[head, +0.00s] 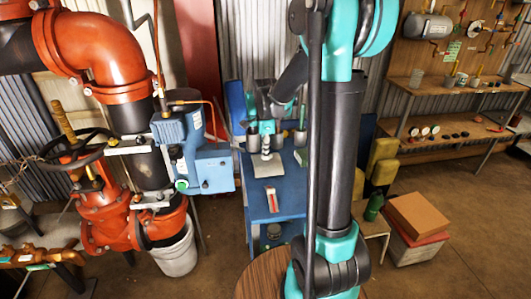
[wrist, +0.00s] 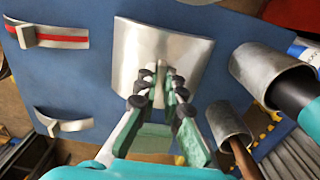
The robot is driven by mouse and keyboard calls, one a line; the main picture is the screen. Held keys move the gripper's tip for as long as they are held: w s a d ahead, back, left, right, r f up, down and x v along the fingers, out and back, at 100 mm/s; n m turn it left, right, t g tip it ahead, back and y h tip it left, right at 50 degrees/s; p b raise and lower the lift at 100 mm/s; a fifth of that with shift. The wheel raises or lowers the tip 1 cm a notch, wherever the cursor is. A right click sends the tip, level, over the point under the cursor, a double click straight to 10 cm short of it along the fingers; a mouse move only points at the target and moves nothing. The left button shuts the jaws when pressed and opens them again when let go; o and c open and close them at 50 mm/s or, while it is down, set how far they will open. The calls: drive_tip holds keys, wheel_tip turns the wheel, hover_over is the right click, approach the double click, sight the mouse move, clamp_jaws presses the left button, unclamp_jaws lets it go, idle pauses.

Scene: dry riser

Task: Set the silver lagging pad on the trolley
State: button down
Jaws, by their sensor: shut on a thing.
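A curved silver lagging pad (wrist: 140,42) with a small upright grip tab is in the middle of the wrist view. My gripper (wrist: 160,86) is shut on that tab. In the head view my gripper (head: 266,146) points down over the blue trolley (head: 290,198), and the pad (head: 264,168) shows pale below it. The pad is over the trolley's blue top (wrist: 105,110), but I cannot tell whether it touches it. A curved plate with a red stripe (wrist: 65,36) and a smaller silver curved plate (wrist: 60,124) lie at the left of the wrist view.
Metal cups holding tools (wrist: 272,76) (wrist: 228,122) stand close to the right of my gripper. A blue pump unit (head: 195,155) and red pipework (head: 105,60) are left of the trolley. A wooden round top (head: 262,277) is in the foreground.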

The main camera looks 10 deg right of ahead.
drive_tip(key=c, duration=1.6)
unclamp_jaws()
drive_tip(key=shift+c, duration=0.2)
wheel_tip(320, 180, up, 12)
